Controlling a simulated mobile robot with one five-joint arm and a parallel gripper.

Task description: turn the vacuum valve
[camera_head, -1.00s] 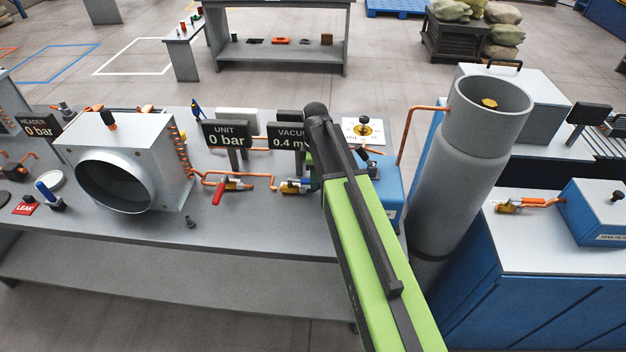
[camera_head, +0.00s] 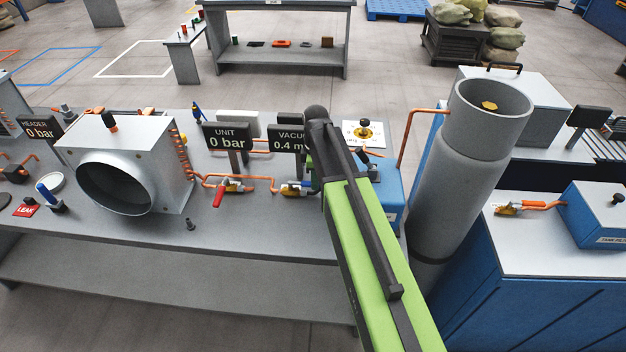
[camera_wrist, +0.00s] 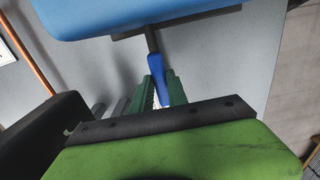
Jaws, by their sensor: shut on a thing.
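The vacuum valve (camera_head: 292,189) sits on the copper line on the bench, with a brass and grey body just left of my arm in the head view. In the wrist view a blue lever handle (camera_wrist: 156,68) stands between the two green fingers of my gripper (camera_wrist: 163,90). The gripper is shut on this blue handle.
A second valve with a red handle (camera_head: 223,192) sits left on the same line. The unit sign (camera_head: 226,136) reads 0 bar. A blue box (camera_head: 391,195) stands close right of my arm, and a tall grey cylinder (camera_head: 455,190) beyond it. The bench front is mostly clear.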

